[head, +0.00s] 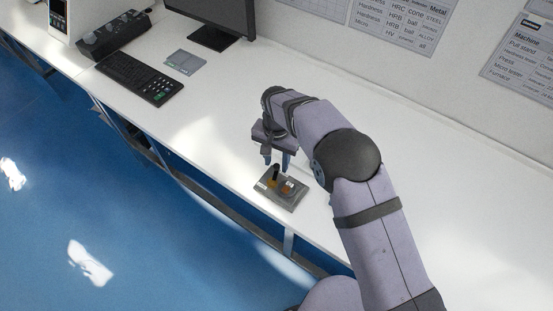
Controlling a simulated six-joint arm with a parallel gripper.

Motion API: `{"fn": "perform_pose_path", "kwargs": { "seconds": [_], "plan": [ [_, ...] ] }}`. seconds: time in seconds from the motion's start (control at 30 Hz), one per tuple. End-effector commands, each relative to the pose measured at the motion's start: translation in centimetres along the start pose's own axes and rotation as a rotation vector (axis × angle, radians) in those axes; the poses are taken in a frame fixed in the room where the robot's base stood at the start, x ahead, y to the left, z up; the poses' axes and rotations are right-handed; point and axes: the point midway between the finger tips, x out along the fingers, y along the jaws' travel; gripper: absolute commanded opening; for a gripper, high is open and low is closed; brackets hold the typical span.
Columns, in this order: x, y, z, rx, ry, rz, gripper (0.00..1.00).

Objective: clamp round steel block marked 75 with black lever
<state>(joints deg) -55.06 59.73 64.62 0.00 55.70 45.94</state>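A small grey fixture plate (291,202) lies on the white bench near its front edge. A short black lever (275,173) stands up on its left part. A small orange and white piece (288,186) sits on the plate to the right of the lever; I cannot tell whether it is the round steel block, and no 75 can be read. My gripper (277,161) points down just above the fixture, close over the lever. Its two fingers are apart, with nothing visibly held. Whether a finger touches the lever is too small to tell.
A black keyboard (139,78), a grey flat pad (186,61) and a monitor (213,38) are at the left back. A dark control box (113,35) stands farther left. Wall charts (402,25) hang behind. The bench (215,115) left of my gripper is clear.

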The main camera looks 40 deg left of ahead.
Motion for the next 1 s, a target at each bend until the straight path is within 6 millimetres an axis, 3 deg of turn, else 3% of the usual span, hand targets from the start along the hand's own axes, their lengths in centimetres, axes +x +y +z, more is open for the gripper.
{"fn": "perform_pose_path", "kwargs": {
  "seconds": [0.37, 0.53, 1.0],
  "plan": [
    [0.56, -0.01, -0.02, 0.000, 0.001, -0.001, 0.35],
    [0.54, -0.01, -0.02, 0.000, 0.001, -0.001, 0.00],
    [0.60, -0.31, 0.03, -0.069, 0.002, -0.001, 0.00]
  ]
}}
